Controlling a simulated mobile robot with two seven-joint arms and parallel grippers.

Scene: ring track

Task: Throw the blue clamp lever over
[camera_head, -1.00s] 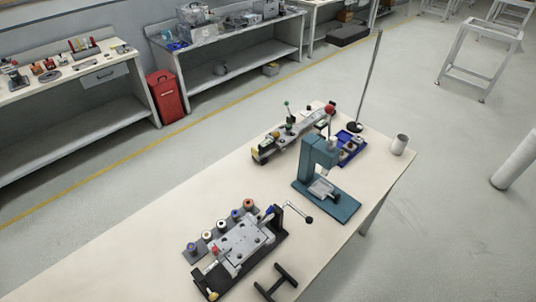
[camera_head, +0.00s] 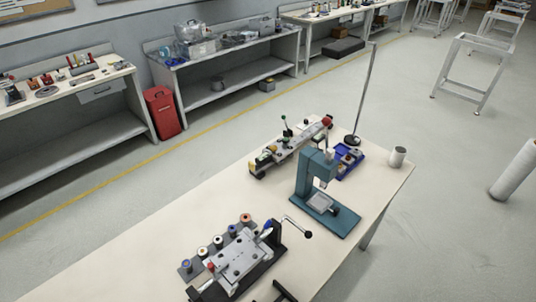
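A grey clamping fixture (camera_head: 238,257) on a dark base stands at the near end of the cream table, cut by the bottom edge of the view. A small blue part (camera_head: 267,227), which looks like the blue clamp lever, sits at its far right corner, beside a black upright block. Its exact pose is too small to tell. A metal crank arm with a black ball knob (camera_head: 308,234) reaches out to the right of that block. A small red knob (camera_head: 211,267) is at the fixture's left.
The cream table (camera_head: 150,262) holds a row of spools behind the fixture, a teal press (camera_head: 318,185), a long rail device (camera_head: 290,147), a blue tray (camera_head: 347,160), a thin pole (camera_head: 366,90) and a white cup (camera_head: 397,156). A black T-shaped handle (camera_head: 285,291) lies at the bottom edge.

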